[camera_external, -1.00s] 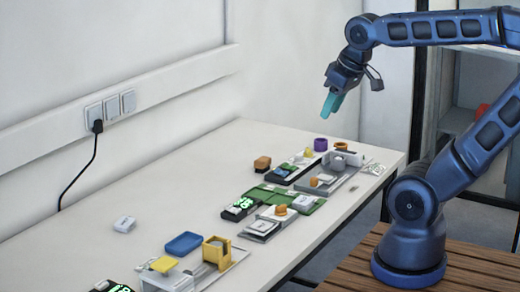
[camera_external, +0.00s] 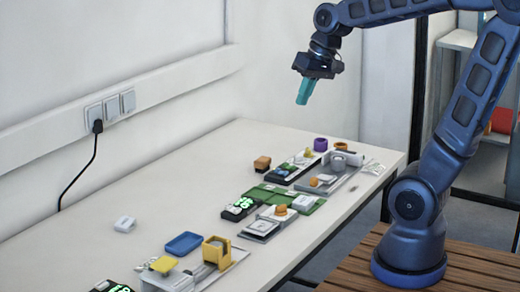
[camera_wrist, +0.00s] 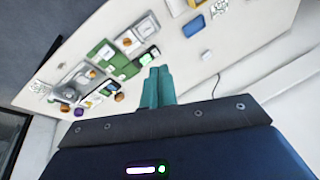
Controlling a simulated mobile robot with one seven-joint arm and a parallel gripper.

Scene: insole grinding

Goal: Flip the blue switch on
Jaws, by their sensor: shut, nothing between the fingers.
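My gripper (camera_external: 304,92) hangs above the table, its teal fingers pointing down and touching each other. In the wrist view the fingers (camera_wrist: 157,86) are together with nothing between them. No blue part can be clearly made out as a switch. A small blue patch (camera_external: 282,171) sits on a black device near the far end of the table, too small to read. A flat blue rounded piece (camera_external: 183,244) lies nearer the front, and it also shows in the wrist view (camera_wrist: 193,26). My gripper is well above both, touching neither.
The white table (camera_external: 150,190) carries several modules: a green board (camera_external: 268,193), an orange piece (camera_external: 262,163), a purple ring (camera_external: 320,144) and a yellow holder (camera_external: 216,252). A small white box (camera_external: 124,224) stands alone at left. Wall sockets (camera_external: 111,107) and a cable are behind.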

